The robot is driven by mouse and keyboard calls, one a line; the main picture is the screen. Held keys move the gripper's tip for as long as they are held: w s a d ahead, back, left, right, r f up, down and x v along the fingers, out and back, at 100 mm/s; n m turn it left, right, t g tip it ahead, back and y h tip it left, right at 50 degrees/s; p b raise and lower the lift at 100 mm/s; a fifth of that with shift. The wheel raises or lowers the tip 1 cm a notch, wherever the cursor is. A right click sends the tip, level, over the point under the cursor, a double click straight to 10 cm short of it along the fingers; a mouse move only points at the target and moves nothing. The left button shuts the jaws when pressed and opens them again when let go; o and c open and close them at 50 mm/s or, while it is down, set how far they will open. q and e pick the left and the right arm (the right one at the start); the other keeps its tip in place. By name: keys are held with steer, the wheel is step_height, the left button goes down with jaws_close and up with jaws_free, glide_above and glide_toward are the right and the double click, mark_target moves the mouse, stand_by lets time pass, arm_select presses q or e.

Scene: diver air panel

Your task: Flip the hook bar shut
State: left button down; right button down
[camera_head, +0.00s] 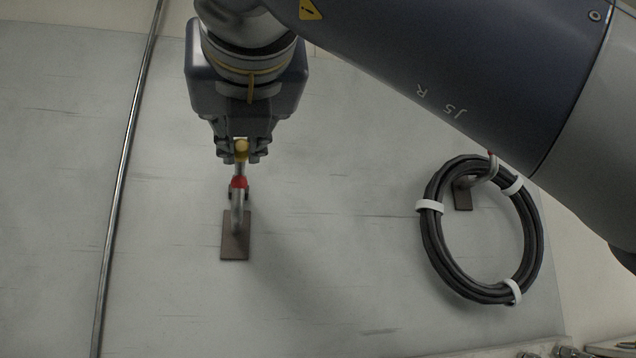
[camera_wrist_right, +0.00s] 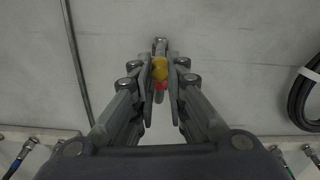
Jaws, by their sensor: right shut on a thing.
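The hook (camera_head: 236,212) is a curved silver rod on a dark rectangular plate (camera_head: 235,246) on the grey panel. A red part (camera_head: 238,183) sits at its tip, and a thin bar runs from there to a yellow knob (camera_head: 241,146). My right gripper (camera_head: 241,156) comes from above and is shut on the yellow knob. In the right wrist view the knob (camera_wrist_right: 160,69) sits between the fingertips (camera_wrist_right: 160,78), with red just below it. The fingers partly hide the bar, so I cannot tell its exact angle. My left gripper is not in view.
A black hose coil (camera_head: 429,245) with white ties hangs on a second hook (camera_head: 463,195) to the right. A thin metal pipe (camera_head: 121,180) runs down the panel at left. Fittings line the bottom right edge. The panel between pipe and coil is otherwise clear.

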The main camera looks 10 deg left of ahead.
steer(key=shift+s+a+r, duration=0.1)
steer(key=shift+a+r, duration=0.05)
steer(key=shift+a, duration=0.15)
steer(key=c, duration=1.9)
jaws_free()
steer(key=o, duration=0.5)
steer(key=shift+a, duration=0.25)
steer(key=shift+c, duration=0.2)
steer(key=shift+o, duration=0.5)
steer(key=shift+w+a+f, duration=0.2)
steer(key=shift+a+f, duration=0.05)
steer(key=shift+a, duration=0.5)
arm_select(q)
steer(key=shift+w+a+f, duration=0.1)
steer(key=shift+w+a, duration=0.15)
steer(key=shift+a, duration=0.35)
arm_select(e)
steer(key=shift+w+d+f, duration=0.1)
steer(key=shift+w, duration=0.2)
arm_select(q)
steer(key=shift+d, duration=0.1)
